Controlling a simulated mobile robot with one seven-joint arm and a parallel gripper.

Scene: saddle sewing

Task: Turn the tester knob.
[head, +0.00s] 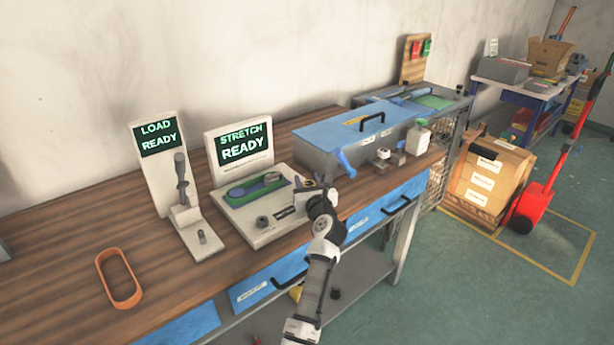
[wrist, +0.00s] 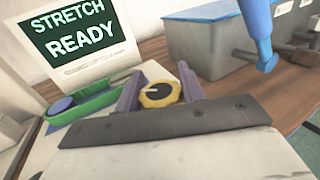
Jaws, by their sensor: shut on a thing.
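The stretch tester (head: 262,237) stands on the bench, with a screen (head: 241,146) reading "STRETCH READY". The screen also shows in the wrist view (wrist: 78,37). A green cradle (head: 259,188) with a blue round part lies on the tester's top. The round yellow knob (wrist: 159,93), with a dark centre and a pale mark, is at the tester's right side. My gripper (wrist: 161,91) is shut on this knob, one purple-grey finger on each side. In the head view, my gripper (head: 312,186) largely covers the knob.
A load tester (head: 152,178) reading "LOAD READY" stands to the left. An orange loop (head: 119,278) lies at the bench's front left. A blue-lidded box (head: 352,138) with a blue handle (wrist: 257,35) stands close on the right. A white bottle (head: 418,138) is farther right.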

